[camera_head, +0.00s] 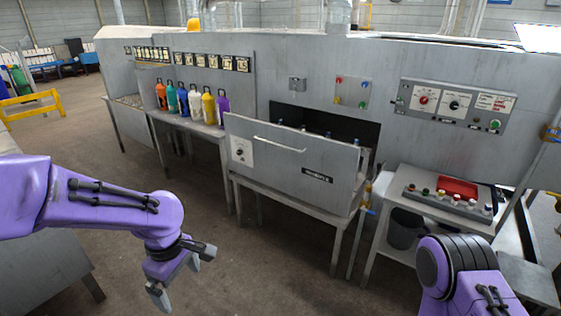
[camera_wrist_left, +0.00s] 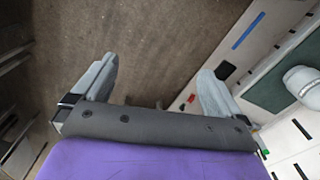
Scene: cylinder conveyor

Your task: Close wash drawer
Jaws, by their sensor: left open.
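The wash drawer (camera_head: 290,165) is pulled out from the dark opening (camera_head: 335,124) of the grey machine, with its front panel standing forward. A light bar handle (camera_head: 279,144) runs across the panel's upper part. The tops of several bottles show behind the panel; the rest of them is hidden. My left gripper (camera_head: 183,278) is open and empty, low and to the left of the drawer, apart from it. Its spread fingers also show in the left wrist view (camera_wrist_left: 158,72), with floor between them. My right arm is at the lower right; its gripper is out of the frame.
Several coloured bottles (camera_head: 191,105) stand on a side table left of the drawer. A cart (camera_head: 430,212) with a red tray (camera_head: 458,188) and small items stands to the right. A control panel (camera_head: 455,104) is above it. Floor is clear before the drawer.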

